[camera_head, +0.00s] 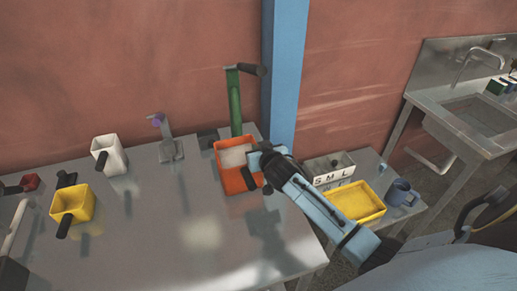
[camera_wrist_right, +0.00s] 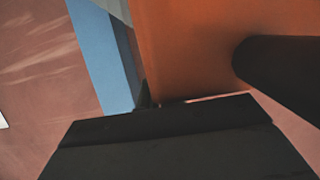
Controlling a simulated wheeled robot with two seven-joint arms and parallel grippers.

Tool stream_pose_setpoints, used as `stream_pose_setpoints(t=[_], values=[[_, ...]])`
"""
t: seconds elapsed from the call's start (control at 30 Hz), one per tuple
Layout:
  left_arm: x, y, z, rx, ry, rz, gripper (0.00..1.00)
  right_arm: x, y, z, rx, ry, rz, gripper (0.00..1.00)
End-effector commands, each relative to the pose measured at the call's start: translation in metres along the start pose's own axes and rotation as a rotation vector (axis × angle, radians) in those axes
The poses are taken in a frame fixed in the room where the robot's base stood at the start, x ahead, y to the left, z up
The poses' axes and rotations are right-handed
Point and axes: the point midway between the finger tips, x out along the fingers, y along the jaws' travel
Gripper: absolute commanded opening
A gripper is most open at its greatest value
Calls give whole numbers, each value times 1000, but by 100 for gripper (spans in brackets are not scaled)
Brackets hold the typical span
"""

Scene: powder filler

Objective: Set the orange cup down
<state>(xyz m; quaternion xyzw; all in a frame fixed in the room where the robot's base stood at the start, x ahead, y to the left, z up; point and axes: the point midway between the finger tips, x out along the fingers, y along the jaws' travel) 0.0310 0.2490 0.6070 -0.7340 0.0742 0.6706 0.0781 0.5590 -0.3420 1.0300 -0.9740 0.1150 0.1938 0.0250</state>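The orange cup (camera_head: 229,181) is a square, open-topped box with pale contents and a dark handle. It is near the back of the metal table, in front of the green-posted device. My right gripper (camera_head: 262,160) is at the cup's right side and appears shut on it. In the right wrist view the cup's orange wall (camera_wrist_right: 190,45) fills the upper middle, close to the dark gripper parts (camera_wrist_right: 165,135). The fingertips' contact is hidden. I cannot tell whether the cup's base touches the table. My left gripper is not recognisable in view.
The metal table (camera_head: 185,245) has bare room at the front. A yellow cup (camera_head: 82,202) and a white cup (camera_head: 115,160) stand left. The green post (camera_head: 234,100) and blue column (camera_head: 288,70) are behind. A yellow tray (camera_head: 355,203) and blue mug (camera_head: 400,193) are right.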

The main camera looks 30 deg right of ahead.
Motion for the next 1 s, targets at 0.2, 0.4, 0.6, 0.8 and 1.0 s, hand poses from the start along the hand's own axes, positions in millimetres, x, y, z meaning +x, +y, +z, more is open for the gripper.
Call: stream_pose_setpoints(t=[0.2, 0.4, 0.6, 0.8, 1.0], values=[[2, 0, 0, 0, 0, 0, 36, 1, 0, 3, -1, 0, 0, 12], [2, 0, 0, -1, 0, 0, 36, 1, 0, 3, -1, 0, 0, 26], [1, 0, 0, -1, 1, -1, 36, 0, 0, 2, -1, 0, 0, 26], [-1, -1, -1, -1, 1, -1, 36, -14, 0, 0, -1, 0, -2, 26], [-3, -1, -1, -1, 2, -1, 36, -49, 0, 1, 0, 0, -1, 26]])
